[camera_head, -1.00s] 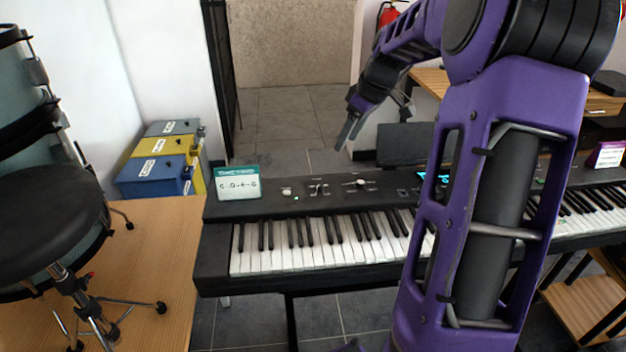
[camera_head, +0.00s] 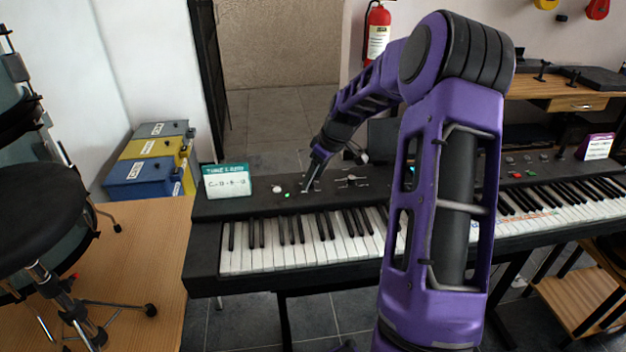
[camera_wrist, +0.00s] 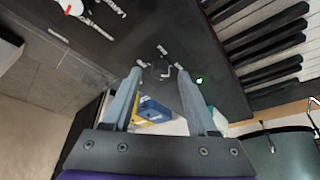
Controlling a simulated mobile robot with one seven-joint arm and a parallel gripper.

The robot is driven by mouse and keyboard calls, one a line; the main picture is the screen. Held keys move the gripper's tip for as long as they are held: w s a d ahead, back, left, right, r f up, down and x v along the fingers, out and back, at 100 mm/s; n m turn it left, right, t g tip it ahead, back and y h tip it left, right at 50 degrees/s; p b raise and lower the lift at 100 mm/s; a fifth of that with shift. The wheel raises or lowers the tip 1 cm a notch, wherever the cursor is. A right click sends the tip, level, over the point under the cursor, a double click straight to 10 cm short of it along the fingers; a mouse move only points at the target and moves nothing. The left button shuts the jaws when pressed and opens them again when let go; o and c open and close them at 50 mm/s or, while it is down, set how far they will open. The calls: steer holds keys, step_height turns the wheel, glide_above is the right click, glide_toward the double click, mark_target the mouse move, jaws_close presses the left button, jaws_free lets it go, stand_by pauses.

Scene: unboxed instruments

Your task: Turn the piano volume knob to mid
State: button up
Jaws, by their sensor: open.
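The piano (camera_head: 262,207) is a black keyboard with a control panel along its back edge. In the wrist view, a small dark round knob (camera_wrist: 162,72) with a white mark sits on the panel, with three small white labels around it. I cannot read the labels or tell clearly where the mark points. My gripper (camera_wrist: 158,69) is open, with one finger on each side of the knob in that view; contact is unclear. In the head view, my gripper (camera_head: 309,185) points down at the panel and hides this knob.
A teal-topped sign (camera_head: 228,181) stands at the panel's left end. A black stool (camera_head: 38,222) is at far left.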

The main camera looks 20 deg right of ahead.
steer(key=shift+w+a+f, duration=0.1)
steer(key=shift+w+f, duration=0.1)
steer(key=shift+f, duration=0.4)
jaws_close()
